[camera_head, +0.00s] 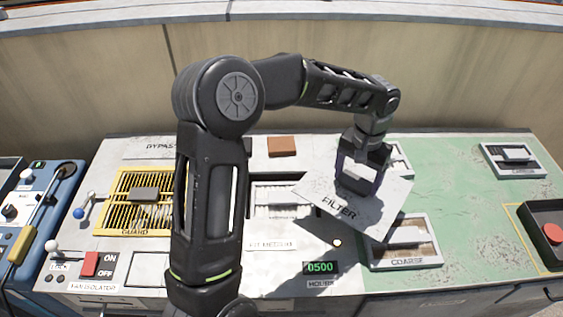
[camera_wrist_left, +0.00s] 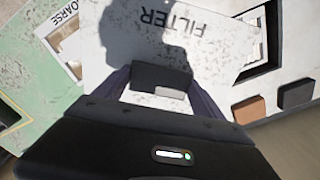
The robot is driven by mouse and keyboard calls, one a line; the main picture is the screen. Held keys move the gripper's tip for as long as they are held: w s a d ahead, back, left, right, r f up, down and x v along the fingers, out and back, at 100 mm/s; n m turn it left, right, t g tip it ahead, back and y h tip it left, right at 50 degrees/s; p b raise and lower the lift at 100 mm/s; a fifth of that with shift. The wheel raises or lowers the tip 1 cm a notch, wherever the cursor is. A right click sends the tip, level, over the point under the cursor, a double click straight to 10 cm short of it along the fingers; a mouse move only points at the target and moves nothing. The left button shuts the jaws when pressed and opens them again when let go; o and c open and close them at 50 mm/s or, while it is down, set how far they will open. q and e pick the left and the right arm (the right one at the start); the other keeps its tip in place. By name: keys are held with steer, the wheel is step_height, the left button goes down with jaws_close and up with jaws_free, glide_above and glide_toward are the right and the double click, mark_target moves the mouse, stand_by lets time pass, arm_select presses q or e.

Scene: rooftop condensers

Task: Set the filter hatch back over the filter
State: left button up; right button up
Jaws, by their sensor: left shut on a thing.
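The filter hatch (camera_head: 360,200) is a pale, scuffed plate marked FILTER. It is turned at an angle to the panel and covers part of the frame marked COARSE. My left gripper (camera_head: 360,178) is shut on the hatch's dark handle block, which shows between the fingers in the left wrist view (camera_wrist_left: 160,78). The filter opening (camera_head: 283,198), with pale slatted parts inside, lies to the left of the hatch and is partly uncovered. Its dark edge also shows in the left wrist view (camera_wrist_left: 262,62). How high the hatch is above the panel is hard to tell. My right gripper is not in view.
The COARSE frame (camera_head: 405,258) is at the hatch's lower right. A brown block (camera_head: 282,146) lies behind the opening. A yellow guard grille (camera_head: 125,190) and red switch (camera_head: 90,264) are left. The green surface at right has free room before the red button (camera_head: 552,233).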

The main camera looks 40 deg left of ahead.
mark_target(320, 175)
arm_select(q)
steer(key=a+n, duration=0.1)
steer(key=a, duration=0.2)
steer(key=s+a+n+p, duration=0.1)
steer(key=a, duration=0.2)
steer(key=s+a+n, duration=0.1)
steer(key=a, duration=0.2)
steer(key=shift+s+n+p, duration=0.1)
steer(key=shift+n+p, duration=0.2)
steer(key=shift+p, duration=0.05)
steer(key=s+a+n+p, duration=0.1)
steer(key=s+a+n, duration=0.3)
steer(key=a, duration=0.5)
steer(key=shift+s+f, duration=0.2)
steer(key=shift+f, duration=0.25)
steer(key=shift+f, duration=0.1)
step_height(320, 175, down, 5)
steer(key=b, duration=0.3)
steer(key=shift+d+f+b, duration=0.1)
steer(key=shift+f+b, duration=0.1)
steer(key=shift+b, duration=0.15)
steer(key=shift+f+b, duration=0.85)
steer(key=shift+f, duration=0.3)
steer(key=shift+f+b, duration=0.5)
steer(key=shift+b, duration=0.05)
steer(key=o, duration=1.8)
steer(key=shift+s, duration=0.1)
